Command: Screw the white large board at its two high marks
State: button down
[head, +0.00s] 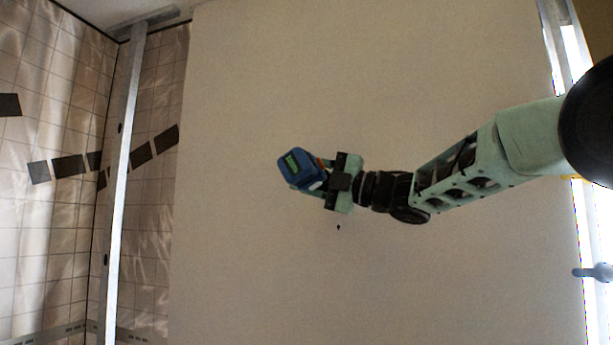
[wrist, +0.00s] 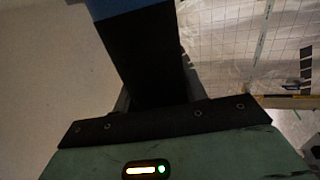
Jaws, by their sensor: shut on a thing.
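The white large board (head: 400,80) fills most of the head view, and its pale surface also shows at the left of the wrist view (wrist: 45,80). A small dark mark (head: 338,227) is on the board just below my gripper in the head view. My gripper (head: 328,183) is in front of the board, shut on a blue and black power tool (head: 301,168). The tool's dark body (wrist: 150,60) covers the middle of the wrist view. The tool's tip is hidden, and I cannot tell whether it touches the board. A second mark is not visible.
A metal upright (head: 118,200) stands left of the board, in front of a tiled wall (head: 50,220) with dark tiles. A bright opening with a white frame (head: 590,240) and a handle (head: 592,272) is at the right. The board's face around my gripper is clear.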

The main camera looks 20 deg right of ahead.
jog(key=shift+d+r, duration=0.1)
jog(key=shift+d, duration=0.05)
jog(key=shift+s+a+b, duration=0.7)
jog(key=shift+s, duration=0.2)
jog(key=shift+s+a+b, duration=0.7)
jog(key=shift+s, duration=0.2)
